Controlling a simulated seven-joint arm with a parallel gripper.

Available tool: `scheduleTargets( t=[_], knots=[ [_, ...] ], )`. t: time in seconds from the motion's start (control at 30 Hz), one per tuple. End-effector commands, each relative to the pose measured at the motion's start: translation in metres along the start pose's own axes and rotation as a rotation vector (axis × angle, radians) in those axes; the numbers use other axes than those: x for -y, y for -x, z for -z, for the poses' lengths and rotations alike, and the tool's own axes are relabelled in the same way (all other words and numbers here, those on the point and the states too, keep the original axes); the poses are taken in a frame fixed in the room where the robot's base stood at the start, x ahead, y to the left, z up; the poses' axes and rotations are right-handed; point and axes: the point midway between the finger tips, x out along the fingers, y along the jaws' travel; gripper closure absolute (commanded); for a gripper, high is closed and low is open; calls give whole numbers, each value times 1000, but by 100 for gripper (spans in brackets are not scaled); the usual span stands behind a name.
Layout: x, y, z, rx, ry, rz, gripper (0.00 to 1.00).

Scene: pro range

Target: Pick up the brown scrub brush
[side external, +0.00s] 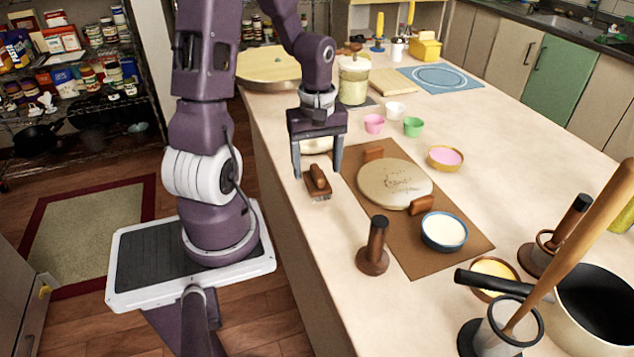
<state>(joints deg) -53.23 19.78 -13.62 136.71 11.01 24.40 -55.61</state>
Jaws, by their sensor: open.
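The brown scrub brush (318,181) lies near the left edge of the counter, beside a brown mat. It has a brown handle on top and pale bristles underneath. My gripper (317,174) points down over the brush, with its two fingers spread apart. One finger is to the left of the brush and the other to its right. The brush shows between and slightly in front of the fingertips. I cannot tell whether the fingers touch it.
The brown mat (455,264) holds a round pale board (393,185) and a blue-rimmed bowl (444,231). A brown wooden stand (374,247) is at its near edge. Small cups and a jar (353,80) stand behind.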

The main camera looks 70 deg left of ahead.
Motion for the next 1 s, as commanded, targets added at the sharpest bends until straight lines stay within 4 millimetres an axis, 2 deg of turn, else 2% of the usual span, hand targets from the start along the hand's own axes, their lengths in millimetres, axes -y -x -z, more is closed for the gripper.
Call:
scheduleTargets(
  t=[0.1, 0.2, 0.47, 0.8, 1.0],
  knots=[
    [-1, -24, 5, 6, -1, 4, 33],
    [-1, -37, 5, 3, -3, 3, 33],
    [-1, -41, 6, 0, -2, 0, 35],
    [-1, -40, 6, 0, -3, 0, 100],
    [-1, -40, 6, -1, -3, 0, 100]
  ],
)
